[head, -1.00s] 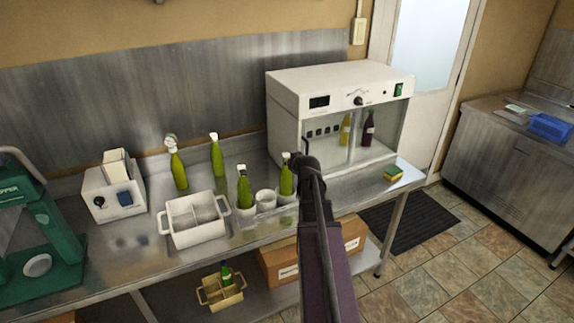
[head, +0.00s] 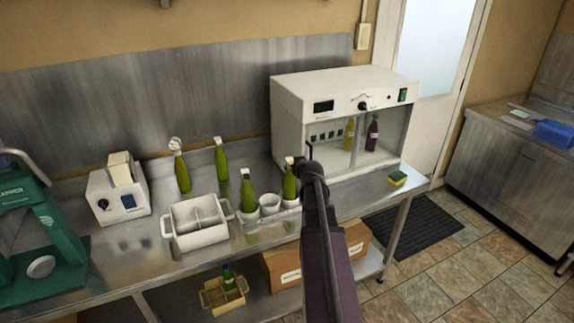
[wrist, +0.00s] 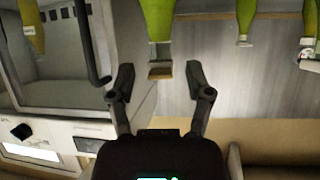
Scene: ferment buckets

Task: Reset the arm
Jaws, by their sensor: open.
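My gripper (wrist: 160,74) is open in the wrist view, its two fingers apart with nothing held between them. The gold-capped neck of a green bottle (wrist: 160,30) shows in line with the gap; I cannot tell how far beyond the fingertips it is. In the head view my arm reaches forward over the bench. Its end is close beside a green bottle (head: 289,182) that stands upright in the right-hand one of a row of white cups. The fingers are mostly hidden there by my arm.
Other green bottles (head: 248,192) stand on the bench (head: 130,245), near an empty white divided caddy (head: 197,238). A white cabinet (head: 345,92) holding two bottles stands behind my arm. A sponge (head: 397,178) lies at the right. A tan caddy (head: 223,296) and cardboard box (head: 285,268) are below.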

